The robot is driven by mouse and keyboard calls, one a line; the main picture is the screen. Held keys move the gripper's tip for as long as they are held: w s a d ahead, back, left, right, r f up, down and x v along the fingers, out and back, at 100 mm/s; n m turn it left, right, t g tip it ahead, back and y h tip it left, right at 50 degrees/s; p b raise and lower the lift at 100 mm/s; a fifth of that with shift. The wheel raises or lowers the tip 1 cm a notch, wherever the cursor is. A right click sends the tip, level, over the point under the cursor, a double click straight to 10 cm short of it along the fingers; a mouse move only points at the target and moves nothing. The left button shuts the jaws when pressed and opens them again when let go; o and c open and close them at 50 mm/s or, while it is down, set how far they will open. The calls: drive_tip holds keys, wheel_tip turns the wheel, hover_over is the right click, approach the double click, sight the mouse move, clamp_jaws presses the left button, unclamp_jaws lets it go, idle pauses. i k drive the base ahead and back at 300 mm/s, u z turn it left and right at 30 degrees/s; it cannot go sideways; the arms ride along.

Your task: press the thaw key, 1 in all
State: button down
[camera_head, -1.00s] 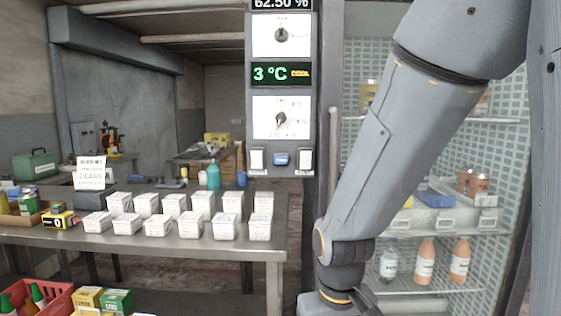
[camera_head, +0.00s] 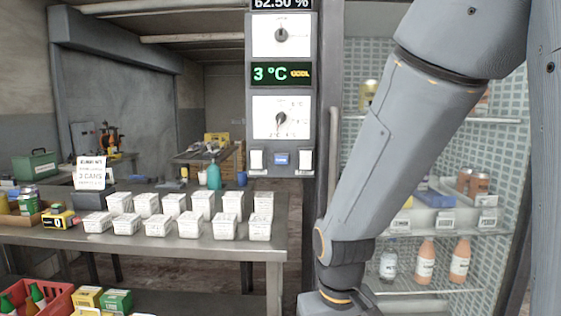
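The control panel (camera_head: 266,130) stands upright in the middle of the view. Its green display (camera_head: 281,74) reads 3 °C with a small yellow word beside it that looks like COOL. Below the lower dial (camera_head: 281,118) are a blue key (camera_head: 281,159) and two white rockers, left (camera_head: 256,160) and right (camera_head: 306,160). The blue key's label is too small to read, so I cannot tell whether it is the thaw key. My arm comes down from the upper right, apart from the panel. My gripper is below the bottom edge, out of view.
A metal table (camera_head: 170,243) at left holds rows of white cartons and a sign (camera_head: 90,173). A red crate (camera_head: 60,303) is at lower left. Right of the panel, shelves (camera_head: 420,290) hold bottles (camera_head: 425,262) and cans behind my arm.

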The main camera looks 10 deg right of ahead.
sight(279, 159)
drive_tip(key=u, duration=2.3)
drive_tip(key=k, duration=1.05)
drive_tip(key=z, duration=1.5)
drive_tip(key=i, duration=0.5)
drive_tip(key=z, duration=0.1)
